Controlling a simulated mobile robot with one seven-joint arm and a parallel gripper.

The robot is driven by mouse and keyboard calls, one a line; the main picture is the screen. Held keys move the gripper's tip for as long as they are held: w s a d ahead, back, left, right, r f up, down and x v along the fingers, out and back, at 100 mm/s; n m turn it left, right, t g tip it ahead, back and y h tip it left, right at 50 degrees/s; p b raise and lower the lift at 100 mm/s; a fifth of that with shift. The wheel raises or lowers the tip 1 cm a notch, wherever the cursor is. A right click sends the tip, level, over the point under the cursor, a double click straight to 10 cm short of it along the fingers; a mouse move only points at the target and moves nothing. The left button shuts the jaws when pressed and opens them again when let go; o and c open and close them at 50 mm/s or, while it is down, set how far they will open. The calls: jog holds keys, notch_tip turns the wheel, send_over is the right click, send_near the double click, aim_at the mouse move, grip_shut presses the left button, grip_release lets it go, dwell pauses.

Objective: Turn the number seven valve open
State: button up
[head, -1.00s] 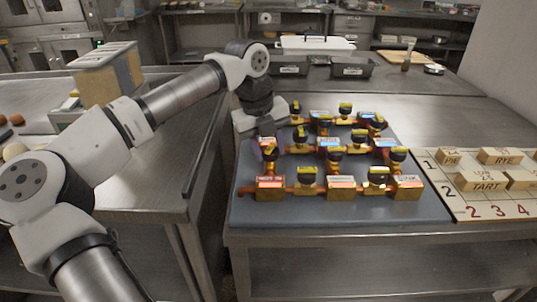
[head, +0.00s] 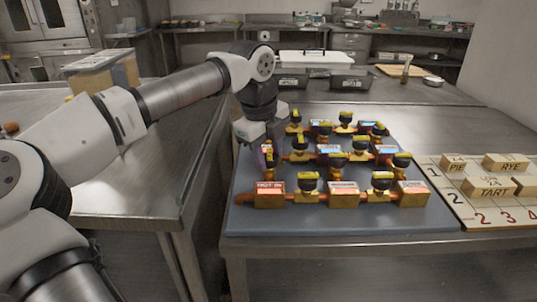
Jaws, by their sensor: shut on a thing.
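A dark board (head: 350,219) on the steel bench carries copper pipework with several small valves. Their handles have yellow tops, such as the front valve (head: 308,182) and the front right valve (head: 381,180). I cannot read the numbers, so I cannot tell which valve is seven. My gripper (head: 268,157) points down at the left side of the pipework, behind the orange-labelled front left block (head: 269,194). It is shut on a valve handle there, mostly hidden between its fingers. How far that handle is turned is not clear.
Other valves stand close to the right of my gripper, including one valve (head: 299,143). Right of the board lies a numbered mat (head: 461,212) with wooden blocks. Two dark trays (head: 350,80) and a white-lidded box (head: 302,59) stand behind. A gap separates the left bench (head: 160,160).

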jog(key=shift+w+a+r, duration=0.1)
jog(key=shift+w+r, duration=0.05)
jog(key=o, duration=1)
jog(key=v, duration=1.3)
jog(key=shift+r+p, duration=0.35)
jog(key=shift+a, duration=0.1)
